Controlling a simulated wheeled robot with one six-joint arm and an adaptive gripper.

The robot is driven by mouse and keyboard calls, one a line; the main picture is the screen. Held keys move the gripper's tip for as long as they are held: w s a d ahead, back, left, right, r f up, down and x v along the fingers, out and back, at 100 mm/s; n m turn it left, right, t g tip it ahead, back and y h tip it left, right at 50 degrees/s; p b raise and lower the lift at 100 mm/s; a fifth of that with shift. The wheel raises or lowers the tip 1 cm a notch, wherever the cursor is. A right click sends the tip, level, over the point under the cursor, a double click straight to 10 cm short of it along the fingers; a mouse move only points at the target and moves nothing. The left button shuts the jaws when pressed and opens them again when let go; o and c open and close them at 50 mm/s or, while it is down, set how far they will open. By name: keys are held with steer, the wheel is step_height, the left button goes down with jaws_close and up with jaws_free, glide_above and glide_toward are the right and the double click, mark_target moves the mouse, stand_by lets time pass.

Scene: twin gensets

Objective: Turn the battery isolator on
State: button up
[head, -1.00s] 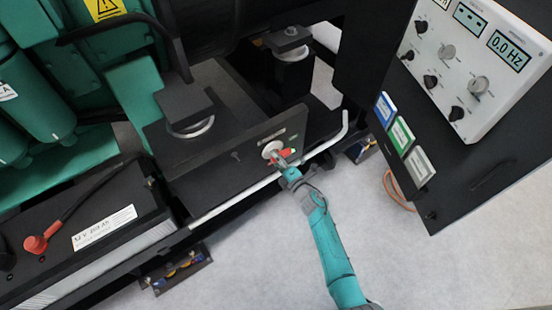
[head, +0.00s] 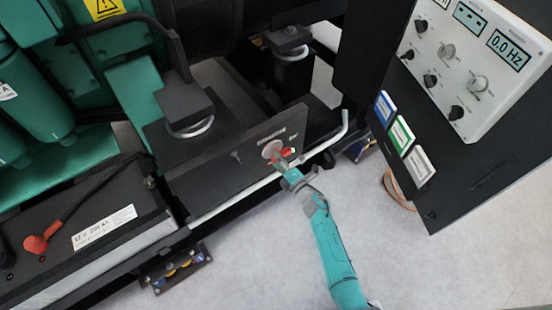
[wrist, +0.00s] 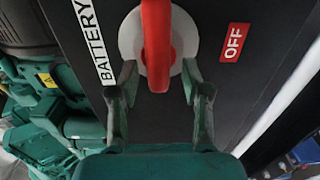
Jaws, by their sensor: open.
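The battery isolator is a red handle (wrist: 157,45) on a round grey-white base (wrist: 128,38), set in a black panel (head: 215,168). In the wrist view the handle runs up and down the picture, and a red OFF label (wrist: 234,42) is to its right. A white BATTERY label (wrist: 92,40) is to its left. In the head view the isolator base (head: 271,149) is partly hidden by my gripper (head: 284,163). My gripper, also in the wrist view (wrist: 158,78), is open, with one finger on each side of the handle's lower end. I cannot tell whether they touch it.
A white rail (head: 245,203) runs below the panel. A battery (head: 90,235) with a red terminal cap (head: 35,244) is at left. A control panel (head: 470,60) hangs at the right. The pale floor (head: 260,265) in front is clear.

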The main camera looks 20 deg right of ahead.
steer(key=v, duration=1.1)
steer(key=s+a+r+m+h, duration=0.15)
steer(key=s+m, duration=0.25)
steer(key=s, duration=0.4)
steer(key=s+a+r+m+h, duration=0.1)
steer(key=s+r+m, duration=0.25)
steer(key=s, duration=0.55)
steer(key=s+a+r+m+h, duration=0.15)
steer(key=s+m, duration=0.25)
steer(key=s, duration=0.4)
steer(key=s+d+r+m+g+h, duration=0.1)
steer(key=s+r+m+g, duration=0.1)
steer(key=s+r+m, duration=0.8)
steer(key=s+r, duration=0.4)
steer(key=s, duration=0.2)
steer(key=shift+s+d+r+h, duration=0.25)
steer(key=shift+s+r+h, duration=0.05)
steer(key=shift+s+r, duration=0.1)
